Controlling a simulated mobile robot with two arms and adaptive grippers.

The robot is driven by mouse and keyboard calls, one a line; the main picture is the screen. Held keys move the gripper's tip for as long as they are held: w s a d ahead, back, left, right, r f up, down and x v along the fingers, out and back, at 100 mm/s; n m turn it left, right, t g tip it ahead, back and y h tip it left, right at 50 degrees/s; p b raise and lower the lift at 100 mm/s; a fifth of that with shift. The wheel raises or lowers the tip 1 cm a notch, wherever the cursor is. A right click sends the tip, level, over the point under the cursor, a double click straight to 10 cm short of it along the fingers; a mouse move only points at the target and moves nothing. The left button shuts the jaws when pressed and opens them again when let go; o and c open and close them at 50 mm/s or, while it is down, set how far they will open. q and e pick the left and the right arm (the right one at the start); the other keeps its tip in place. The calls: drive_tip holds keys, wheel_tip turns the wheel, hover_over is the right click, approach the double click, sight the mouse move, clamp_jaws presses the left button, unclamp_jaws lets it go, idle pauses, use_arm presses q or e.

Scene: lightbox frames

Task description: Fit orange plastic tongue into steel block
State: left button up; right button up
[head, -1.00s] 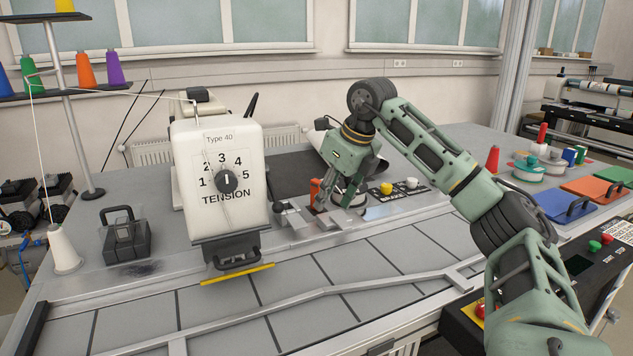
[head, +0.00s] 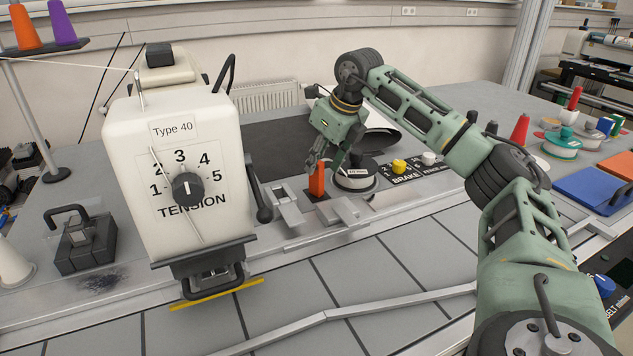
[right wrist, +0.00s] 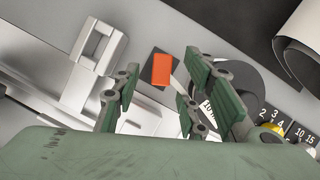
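The orange plastic tongue (head: 317,180) stands upright on the machine bed. In the right wrist view the tongue (right wrist: 162,68) shows as an orange rectangle on a dark patch. A steel block (head: 288,212) with a recess lies just left of it; the block (right wrist: 98,46) also shows in the right wrist view. My right gripper (head: 328,162) is close above and beside the tongue. In the right wrist view my right gripper (right wrist: 158,95) has its fingers spread, with nothing between them; the tongue lies beyond the gap. My left gripper is out of view.
A second steel piece (head: 346,214) lies in front of the tongue. A round black-and-silver part (head: 357,180) stands close to its right, beside the yellow brake knob (head: 399,166). The cream tension unit (head: 180,160) stands tall at left. The grey tiled surface in front is mostly clear.

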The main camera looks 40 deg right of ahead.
drive_tip(key=shift+x, duration=0.75)
drive_tip(key=shift+w+f, duration=0.2)
drive_tip(key=shift+f, duration=0.1)
drive_tip(key=c, duration=0.6)
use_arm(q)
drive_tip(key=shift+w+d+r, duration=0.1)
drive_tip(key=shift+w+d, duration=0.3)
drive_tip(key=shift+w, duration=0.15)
use_arm(e)
clamp_jaws()
